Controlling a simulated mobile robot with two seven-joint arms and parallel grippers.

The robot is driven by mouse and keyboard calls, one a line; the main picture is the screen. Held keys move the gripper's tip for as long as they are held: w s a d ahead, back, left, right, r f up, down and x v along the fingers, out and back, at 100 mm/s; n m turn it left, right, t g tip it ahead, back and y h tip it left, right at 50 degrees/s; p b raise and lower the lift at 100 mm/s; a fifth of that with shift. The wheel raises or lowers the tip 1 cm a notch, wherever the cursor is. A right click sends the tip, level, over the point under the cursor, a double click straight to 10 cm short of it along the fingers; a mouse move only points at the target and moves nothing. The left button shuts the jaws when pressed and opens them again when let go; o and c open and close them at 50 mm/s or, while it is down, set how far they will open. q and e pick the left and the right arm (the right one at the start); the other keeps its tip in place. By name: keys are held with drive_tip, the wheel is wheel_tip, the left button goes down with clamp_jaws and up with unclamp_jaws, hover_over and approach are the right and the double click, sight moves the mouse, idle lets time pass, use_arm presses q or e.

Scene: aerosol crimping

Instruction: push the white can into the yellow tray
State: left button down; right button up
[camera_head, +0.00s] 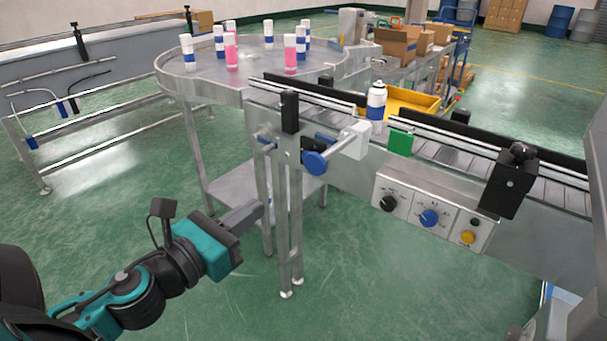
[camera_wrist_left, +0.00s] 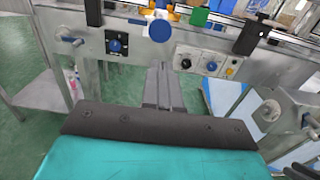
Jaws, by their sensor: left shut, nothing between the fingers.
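The white can (camera_head: 376,101) with a blue band stands upright on the conveyor in the head view. The yellow tray (camera_head: 412,103) is just behind and to the right of it, beyond the conveyor; the can is outside the tray. My left gripper (camera_head: 258,210) is shut and empty, below the conveyor and to the left of the can, in front of the conveyor's legs. In the left wrist view its closed fingers (camera_wrist_left: 163,85) point toward the conveyor's front panel. The right gripper is not in view.
The conveyor (camera_head: 450,158) carries guide rails, a green sensor block (camera_head: 400,142), a white block with a blue knob (camera_head: 316,162) and a control panel (camera_head: 430,214). A round table (camera_head: 200,82) holds several cans at the left. Open floor lies in front.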

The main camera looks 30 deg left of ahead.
use_arm(q)
drive_tip(key=shift+w, duration=0.1)
drive_tip(key=p, duration=0.2)
approach(338, 143)
drive_tip(key=s, duration=0.2)
drive_tip(key=s+f, duration=0.1)
drive_tip(key=s, duration=0.1)
drive_tip(key=shift+s+a, duration=0.1)
drive_tip(key=shift+a, duration=0.05)
drive_tip(key=shift+w+f, duration=0.15)
drive_tip(key=shift+w, duration=0.95)
drive_tip(key=shift+w, duration=0.35)
drive_tip(key=w, duration=0.3)
drive_tip(key=w+p, duration=0.1)
drive_tip(key=w, duration=0.3)
drive_tip(key=w+d, duration=0.1)
drive_tip(key=w, duration=0.3)
drive_tip(key=shift+w+d+p, duration=0.1)
drive_tip(key=shift+w+p, duration=0.05)
drive_tip(key=shift+p, duration=0.15)
drive_tip(key=shift+r, duration=0.2)
drive_tip(key=shift+w+r, duration=0.1)
drive_tip(key=shift+r, duration=0.05)
